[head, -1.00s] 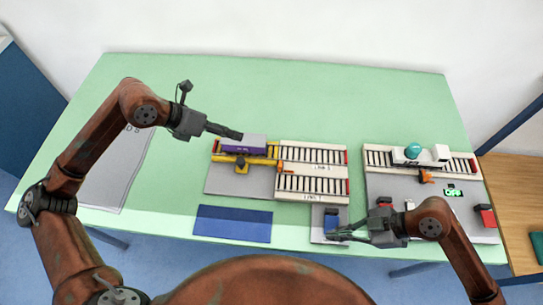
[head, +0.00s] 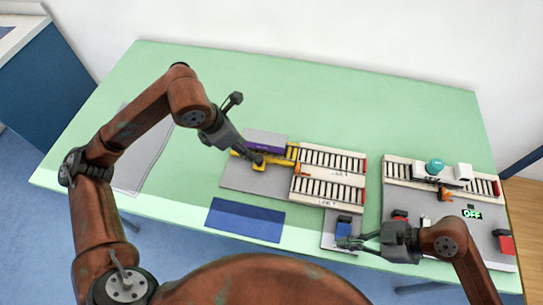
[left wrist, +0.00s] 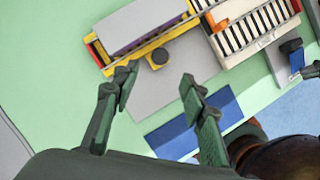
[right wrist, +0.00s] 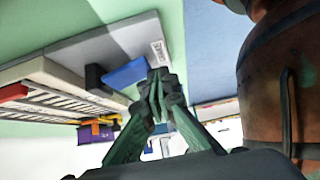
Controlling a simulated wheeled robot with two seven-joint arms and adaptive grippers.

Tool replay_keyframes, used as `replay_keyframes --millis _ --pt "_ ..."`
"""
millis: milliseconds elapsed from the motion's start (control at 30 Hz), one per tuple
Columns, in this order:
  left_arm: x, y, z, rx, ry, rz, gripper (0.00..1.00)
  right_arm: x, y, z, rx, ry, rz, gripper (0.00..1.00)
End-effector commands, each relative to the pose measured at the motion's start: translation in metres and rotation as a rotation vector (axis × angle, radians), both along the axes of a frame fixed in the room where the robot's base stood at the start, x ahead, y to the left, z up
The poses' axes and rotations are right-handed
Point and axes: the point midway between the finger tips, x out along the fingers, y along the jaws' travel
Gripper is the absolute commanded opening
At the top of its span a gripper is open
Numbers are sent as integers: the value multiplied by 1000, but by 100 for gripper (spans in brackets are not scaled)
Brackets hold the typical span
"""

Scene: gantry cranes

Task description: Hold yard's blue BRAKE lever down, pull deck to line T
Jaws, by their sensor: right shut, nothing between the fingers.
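The yellow deck (head: 280,164) carries a purple block with a grey top (head: 266,141) and stands at the left end of the upper of two roller lines (head: 331,158). A dark knob (left wrist: 159,57) is on the deck's front side. My left gripper (left wrist: 158,84) is open, its fingers apart near the knob, with nothing between them. The blue lever (head: 343,226) is on a grey pad at the front; it also shows in the right wrist view (right wrist: 125,73). My right gripper (right wrist: 158,80) is shut and empty, its tips at the lever's end. I cannot tell if the lever is pressed.
The lower roller line (head: 327,190) lies in front of the upper one. A blue mat (head: 245,219) lies at the front left. At right, another grey board (head: 453,208) holds rollers, a teal dome (head: 435,165), a green "OFF" display (head: 472,214) and a red block (head: 505,242).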

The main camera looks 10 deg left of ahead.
Motion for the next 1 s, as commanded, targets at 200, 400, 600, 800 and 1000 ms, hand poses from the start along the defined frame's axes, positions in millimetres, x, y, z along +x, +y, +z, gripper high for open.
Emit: replay_keyframes --millis 200,400,600,800,1000 --pt "10 -13 -40 -3 4 -2 40 0 0 -1 -1 1 0 0" --pt "20 -22 -73 -2 4 -1 40 0 0 0 -1 1 -1 0" --pt "27 -27 -92 -2 2 0 40 0 0 0 -1 1 -1 0" --pt "28 -29 -96 -1 0 0 40 0 0 0 -1 0 0 0" --pt "28 -28 -96 -1 1 0 39 0 0 0 -1 0 0 0"
